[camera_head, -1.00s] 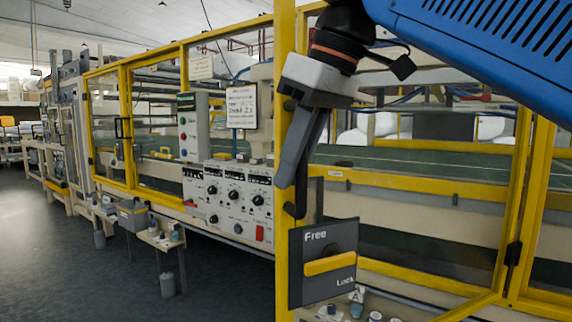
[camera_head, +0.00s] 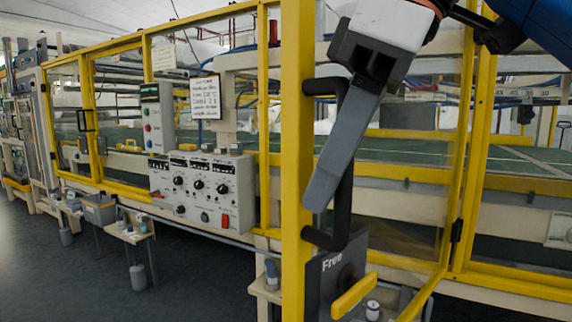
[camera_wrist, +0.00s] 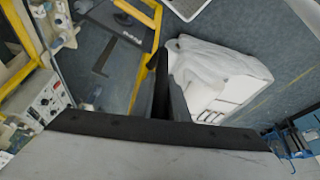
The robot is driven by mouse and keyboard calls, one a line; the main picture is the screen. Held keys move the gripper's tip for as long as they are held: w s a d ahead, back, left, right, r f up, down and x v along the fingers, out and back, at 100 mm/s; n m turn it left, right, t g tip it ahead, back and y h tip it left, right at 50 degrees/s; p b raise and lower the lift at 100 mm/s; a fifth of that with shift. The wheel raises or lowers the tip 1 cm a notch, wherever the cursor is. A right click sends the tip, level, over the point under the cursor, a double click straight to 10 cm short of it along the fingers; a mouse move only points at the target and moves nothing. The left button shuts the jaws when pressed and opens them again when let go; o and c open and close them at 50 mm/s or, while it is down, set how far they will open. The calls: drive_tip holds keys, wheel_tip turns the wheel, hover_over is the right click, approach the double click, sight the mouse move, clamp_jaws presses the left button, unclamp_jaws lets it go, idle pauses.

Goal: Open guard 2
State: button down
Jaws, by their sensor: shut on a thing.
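Guard 2 is a yellow-framed clear door (camera_head: 297,130), standing swung out from the machine line toward me in the head view. Its black bar handle (camera_head: 341,212) sits on the near upright. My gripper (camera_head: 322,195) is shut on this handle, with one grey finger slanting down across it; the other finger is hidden. In the wrist view my gripper (camera_wrist: 168,92) also shows, with the grip itself mostly hidden. Below the handle is a dark plate (camera_head: 318,290) marked "Free", with a yellow lock knob (camera_head: 354,297) tilted up to the right.
A control panel (camera_head: 203,188) with knobs and a grey switch box (camera_head: 159,118) stand left of the door. Small tables with bottles (camera_head: 131,232) line the machine. The dark floor (camera_head: 60,275) at the left is clear. A white-covered stack (camera_wrist: 220,75) stands on the floor in the wrist view.

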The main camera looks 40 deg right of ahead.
drive_tip(key=shift+n, duration=0.4)
drive_tip(key=shift+s+d, duration=0.2)
drive_tip(key=shift+s, duration=1.95)
drive_tip(key=shift+f, duration=0.1)
drive_tip(key=c, duration=2)
unclamp_jaws()
